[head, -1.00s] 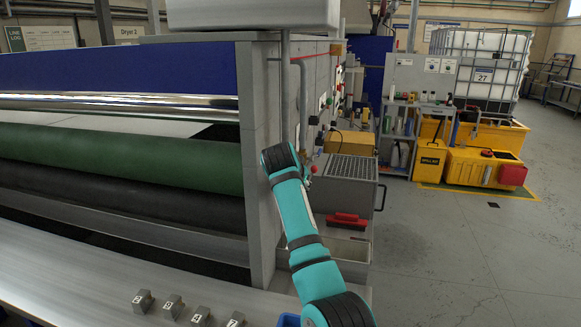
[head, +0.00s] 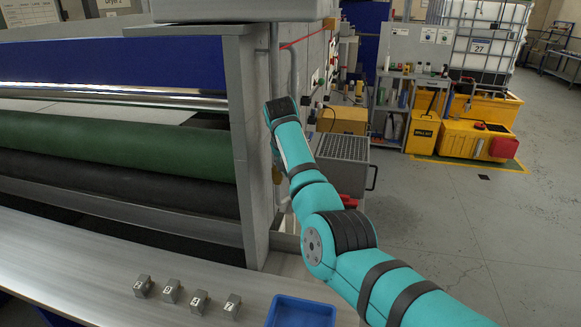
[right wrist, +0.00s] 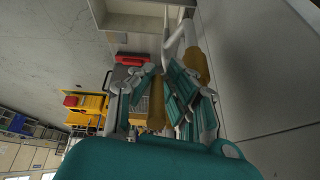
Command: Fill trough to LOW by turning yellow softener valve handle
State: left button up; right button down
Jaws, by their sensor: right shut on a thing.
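In the right wrist view, my right gripper (right wrist: 160,88) is shut on a yellow-ochre handle (right wrist: 156,117), which shows between its teal fingers. A second ochre part (right wrist: 196,66) sits beside the fingers, next to a pale pipe. A pale, box-like trough (right wrist: 128,20) shows at the top of that view; its level cannot be read. In the head view, my right arm reaches in beside the dryer's end panel and hides the right gripper and most of the trough. A small ochre part (head: 277,175) shows left of the arm. My left gripper is not in view.
The grey end panel (head: 247,150) stands close to the arm's left. A steel ledge (head: 110,270) with several numbered blocks and a blue tray (head: 302,311) runs along the front. A grated box (head: 343,148) stands beyond the arm. The floor at right is clear.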

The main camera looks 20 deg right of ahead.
jog(key=shift+s+d+f, duration=0.1)
jog(key=shift+s+f, duration=0.05)
jog(key=shift+f, duration=0.15)
jog(key=c, duration=1.7)
grip_release()
jog(key=o, duration=0.4)
jog(key=shift+s+d+r, duration=0.1)
jog(key=shift+s+d, duration=0.05)
jog(key=shift+d, duration=0.05)
jog(key=shift+a, duration=0.15)
jog(key=shift+r, duration=0.1)
